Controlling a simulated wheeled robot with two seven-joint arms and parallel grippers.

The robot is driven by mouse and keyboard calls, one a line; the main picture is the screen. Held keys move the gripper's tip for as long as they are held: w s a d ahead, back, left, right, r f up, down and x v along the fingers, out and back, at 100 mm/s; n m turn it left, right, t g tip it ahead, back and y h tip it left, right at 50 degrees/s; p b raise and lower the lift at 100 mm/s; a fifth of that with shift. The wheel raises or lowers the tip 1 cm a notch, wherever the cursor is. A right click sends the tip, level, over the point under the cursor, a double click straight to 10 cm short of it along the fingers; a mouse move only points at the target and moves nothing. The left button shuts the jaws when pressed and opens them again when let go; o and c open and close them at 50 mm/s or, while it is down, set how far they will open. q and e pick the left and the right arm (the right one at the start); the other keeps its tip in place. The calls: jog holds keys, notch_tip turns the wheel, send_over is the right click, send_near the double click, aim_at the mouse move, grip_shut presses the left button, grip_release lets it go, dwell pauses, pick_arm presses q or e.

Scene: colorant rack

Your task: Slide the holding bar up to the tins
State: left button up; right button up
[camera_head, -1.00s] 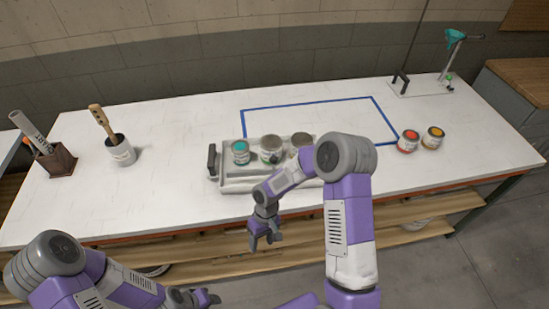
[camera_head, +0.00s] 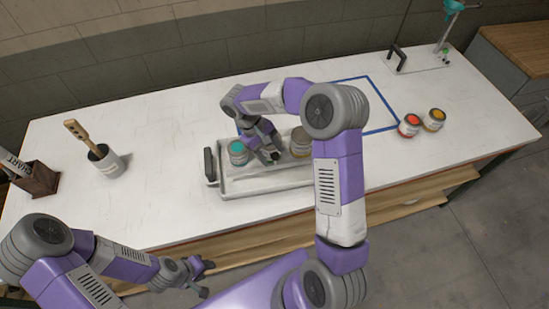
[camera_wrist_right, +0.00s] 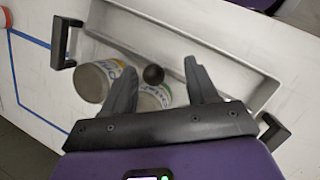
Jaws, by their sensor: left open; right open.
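A grey tray (camera_head: 223,185) stands near the table's front edge. Inside are a teal-topped tin (camera_head: 238,152) and a grey-topped tin (camera_head: 300,142). In the right wrist view a grey-topped tin (camera_wrist_right: 94,84) lies left of the fingers and another tin (camera_wrist_right: 152,98) is partly hidden between them. My right gripper (camera_head: 268,156) is open above the tray. In the right wrist view its fingers (camera_wrist_right: 160,68) stand either side of a black round knob (camera_wrist_right: 153,74). I cannot make out the holding bar clearly. My left gripper (camera_head: 205,278) is open and empty, before the table.
The tray has a black handle (camera_head: 209,166) at its left end. A brush pot (camera_head: 106,161) stands left; the table between is clear.

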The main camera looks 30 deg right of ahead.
jog(key=x, duration=0.7)
jog(key=shift+s, duration=0.2)
jog(key=shift+c, duration=0.4)
jog(key=shift+a, duration=0.1)
grip_shut()
dwell(0.6)
jog(key=shift+o, duration=0.4)
grip_release()
jog(key=shift+r, duration=0.1)
jog(key=v, duration=0.7)
jog(key=shift+w+r, duration=0.15)
jog(key=shift+r, duration=0.05)
